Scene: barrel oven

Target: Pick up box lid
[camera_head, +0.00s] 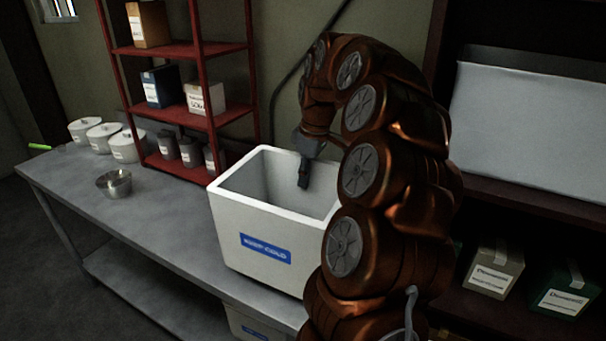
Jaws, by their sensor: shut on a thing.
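A white box (226,217) with a blue "KEEP COLD" label stands open-topped on the metal table. My gripper (304,184) is at the far wall of this box, fingers pointing down across its rim. It looks shut on that wall, but what lies between the fingers is hard to make out. I cannot make out a separate lid on or beside the box. My arm hides the right end of the box.
The metal table (80,181) holds a steel bowl (115,184) and white lidded pots (126,147) at the left. A red shelf (188,51) stands behind. Another white box (250,325) is below the tabletop. Labelled boxes (494,272) sit on a dark shelf at right.

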